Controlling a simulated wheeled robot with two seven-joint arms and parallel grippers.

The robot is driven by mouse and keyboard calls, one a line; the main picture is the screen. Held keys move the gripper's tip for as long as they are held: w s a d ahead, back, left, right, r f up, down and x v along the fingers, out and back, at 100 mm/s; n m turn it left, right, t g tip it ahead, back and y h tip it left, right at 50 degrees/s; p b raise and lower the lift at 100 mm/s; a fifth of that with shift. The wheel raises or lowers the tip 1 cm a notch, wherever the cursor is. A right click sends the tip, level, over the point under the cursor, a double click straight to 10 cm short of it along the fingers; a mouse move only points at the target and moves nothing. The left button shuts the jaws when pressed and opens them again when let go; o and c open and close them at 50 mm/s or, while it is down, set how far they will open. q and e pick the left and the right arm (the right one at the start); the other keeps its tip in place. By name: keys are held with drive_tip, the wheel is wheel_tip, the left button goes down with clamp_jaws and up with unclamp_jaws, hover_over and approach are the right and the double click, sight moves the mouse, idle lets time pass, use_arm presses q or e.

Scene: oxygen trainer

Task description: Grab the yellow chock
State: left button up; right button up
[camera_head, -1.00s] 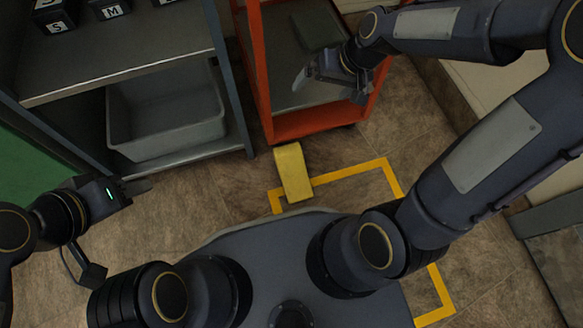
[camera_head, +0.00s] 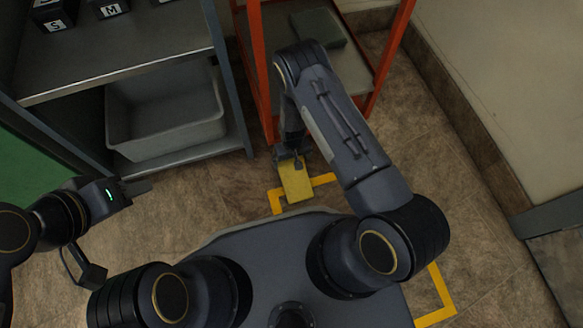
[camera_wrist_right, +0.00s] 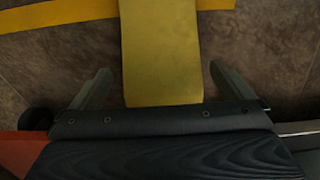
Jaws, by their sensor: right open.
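The yellow chock (camera_head: 296,184) lies on the floor in front of the orange cart, partly hidden by my right gripper in the head view. My right gripper (camera_head: 290,160) is over the chock's far end. In the right wrist view the chock (camera_wrist_right: 160,55) lies between the two open fingers of the right gripper (camera_wrist_right: 158,84), with a gap on each side. My left gripper (camera_head: 140,187) is at the left, away from the chock; I cannot tell its opening.
The orange cart (camera_head: 258,70) stands just beyond the chock, with a dark green item (camera_head: 318,28) on it. A grey shelf (camera_head: 120,52) with a grey bin (camera_head: 165,120) is at the left. Yellow tape (camera_head: 325,180) marks the floor.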

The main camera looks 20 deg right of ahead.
sight(292, 163)
wheel_tip(292, 163, down, 6)
drive_tip(key=b, duration=0.3)
drive_tip(key=shift+w+f, duration=0.15)
drive_tip(key=shift+f, duration=0.05)
drive_tip(key=shift+r, duration=0.1)
drive_tip(key=shift+c, duration=0.3)
drive_tip(key=c, duration=1)
drive_tip(key=shift+c, duration=0.2)
drive_tip(key=shift+r, duration=0.1)
